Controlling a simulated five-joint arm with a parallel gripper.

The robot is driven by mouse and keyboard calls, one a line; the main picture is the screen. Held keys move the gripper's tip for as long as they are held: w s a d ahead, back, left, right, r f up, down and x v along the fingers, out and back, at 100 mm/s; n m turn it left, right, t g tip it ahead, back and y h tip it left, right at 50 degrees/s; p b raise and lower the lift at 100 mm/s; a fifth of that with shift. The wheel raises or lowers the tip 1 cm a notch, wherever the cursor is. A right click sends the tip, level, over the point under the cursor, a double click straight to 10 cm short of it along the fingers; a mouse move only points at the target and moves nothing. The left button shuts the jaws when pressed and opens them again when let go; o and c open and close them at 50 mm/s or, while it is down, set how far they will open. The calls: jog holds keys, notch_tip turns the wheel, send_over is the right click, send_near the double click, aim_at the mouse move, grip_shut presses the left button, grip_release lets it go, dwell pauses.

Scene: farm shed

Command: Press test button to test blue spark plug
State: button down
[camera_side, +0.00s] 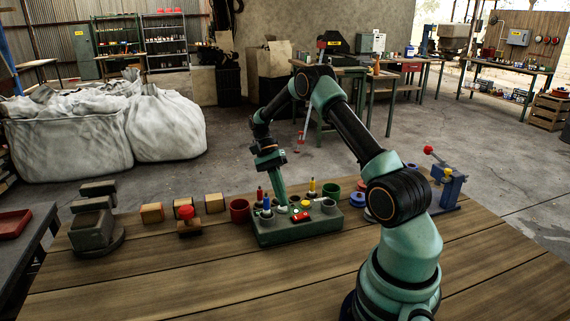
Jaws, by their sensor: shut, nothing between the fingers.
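A grey-green tester box (300,231) stands on the wooden table. The blue spark plug (266,206) stands upright at the left end of its top. A red spark plug (260,194) stands just behind it and a yellow spark plug (311,187) stands towards the right rear. A red rectangular piece (301,217) lies on the box top; I cannot tell whether it is the test button. My gripper (282,208) is shut and empty, pointing down at the box top just right of the blue plug. Whether its tip touches the top, or hides a button, I cannot tell.
A red cup (239,210) is left of the box and a green cup (331,191) behind its right end. Wooden blocks (152,213), a red-knobbed stamp (187,213) and a dark vise (94,228) stand farther left. A blue lever device (449,188) is at right. The front table is clear.

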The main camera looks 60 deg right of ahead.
jog(key=shift+r, duration=0.6)
jog(key=shift+r, duration=2.55)
